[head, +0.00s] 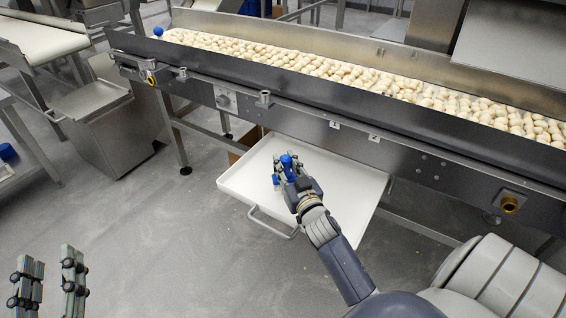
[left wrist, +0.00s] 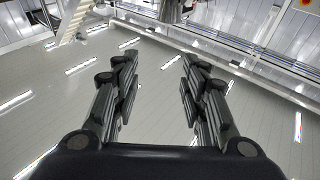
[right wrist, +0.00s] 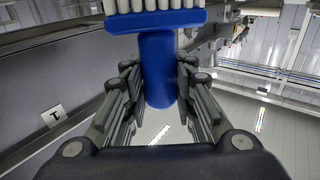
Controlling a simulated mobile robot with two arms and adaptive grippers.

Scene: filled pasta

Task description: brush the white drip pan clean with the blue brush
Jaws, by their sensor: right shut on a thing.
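The white drip pan (head: 345,187) is pulled out under the conveyor, with a metal handle on its front edge. Its visible floor looks bare; my right arm hides part of it. My right gripper (head: 289,176) is over the pan, shut on the blue brush (head: 287,161). In the right wrist view the brush (right wrist: 156,70) has a blue handle between the fingers (right wrist: 157,95) and a blue head with pale bristles at the top. I cannot tell whether the bristles touch the pan. My left gripper (head: 50,282) is open and empty at the lower left, away from the pan; its spread fingers show in the left wrist view (left wrist: 158,90).
The conveyor (head: 300,105) full of filled pasta runs above the pan, with a dark side rail. A blue ball-like knob (head: 158,31) is at its far left end. A grey metal bin (head: 110,125) stands at left. The floor (head: 150,240) in front is clear.

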